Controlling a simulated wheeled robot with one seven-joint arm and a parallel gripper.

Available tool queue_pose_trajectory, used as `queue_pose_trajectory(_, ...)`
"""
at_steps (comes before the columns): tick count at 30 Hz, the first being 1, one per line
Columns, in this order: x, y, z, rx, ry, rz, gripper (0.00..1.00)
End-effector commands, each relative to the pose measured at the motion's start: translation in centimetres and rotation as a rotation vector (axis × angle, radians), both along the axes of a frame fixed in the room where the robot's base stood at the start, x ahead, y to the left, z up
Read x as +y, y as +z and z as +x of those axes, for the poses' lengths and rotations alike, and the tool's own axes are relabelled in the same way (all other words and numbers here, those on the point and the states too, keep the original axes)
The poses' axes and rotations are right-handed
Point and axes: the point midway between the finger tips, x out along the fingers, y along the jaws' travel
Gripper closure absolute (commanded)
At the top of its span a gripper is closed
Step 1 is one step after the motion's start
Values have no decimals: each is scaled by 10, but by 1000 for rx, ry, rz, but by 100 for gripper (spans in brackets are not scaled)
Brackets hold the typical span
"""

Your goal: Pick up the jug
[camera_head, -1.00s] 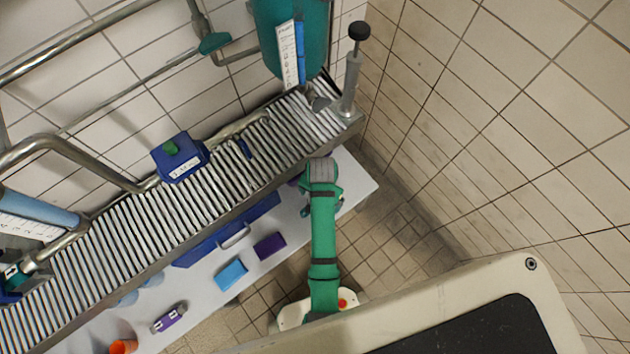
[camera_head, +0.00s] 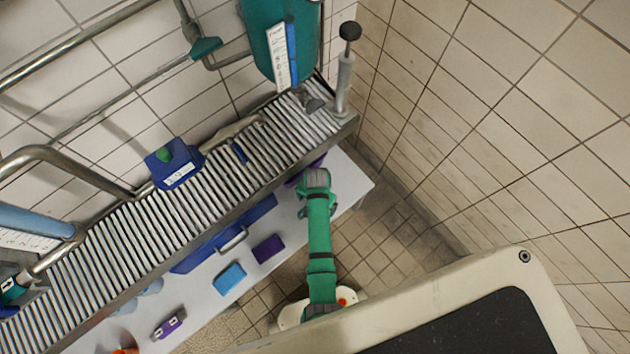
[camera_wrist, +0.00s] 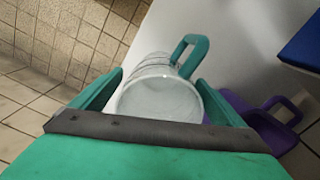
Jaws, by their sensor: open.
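A clear, whitish jug (camera_wrist: 160,97) with a teal handle (camera_wrist: 189,53) shows in the wrist view, over the edge of the pale table. My gripper (camera_wrist: 162,88) is open, with one green finger on each side of the jug. I cannot tell whether the fingers touch it. The jug's near part is hidden behind the dark front edge of my gripper. In the head view my gripper (camera_head: 314,180) is at the right end of the table, and the jug is hidden there.
A purple handled item (camera_wrist: 262,118) lies close to the right finger. Blue (camera_head: 229,278) and purple (camera_head: 268,248) blocks lie on the table (camera_head: 205,300), near a long blue item with a handle (camera_head: 225,236). A roller conveyor (camera_head: 185,215) runs behind. A tiled wall (camera_head: 500,130) stands to the right.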

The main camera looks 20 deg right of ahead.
Motion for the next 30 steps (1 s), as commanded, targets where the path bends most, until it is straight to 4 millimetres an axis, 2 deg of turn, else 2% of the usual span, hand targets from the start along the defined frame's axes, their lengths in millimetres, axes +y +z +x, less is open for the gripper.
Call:
queue_pose_trajectory(9, 0, -7, 1, -1, 1, 0, 6)
queue_pose_trajectory(10, 0, -7, 1, -1, 1, 0, 9)
queue_pose_trajectory(15, 0, -7, 0, -1, 1, 0, 49)
queue_pose_trajectory(18, 0, -6, 1, -1, 1, 0, 56)
queue_pose_trajectory(26, 0, -4, 1, -2, 1, -1, 56)
queue_pose_trajectory(30, 0, 4, 1, -4, 1, -1, 56)
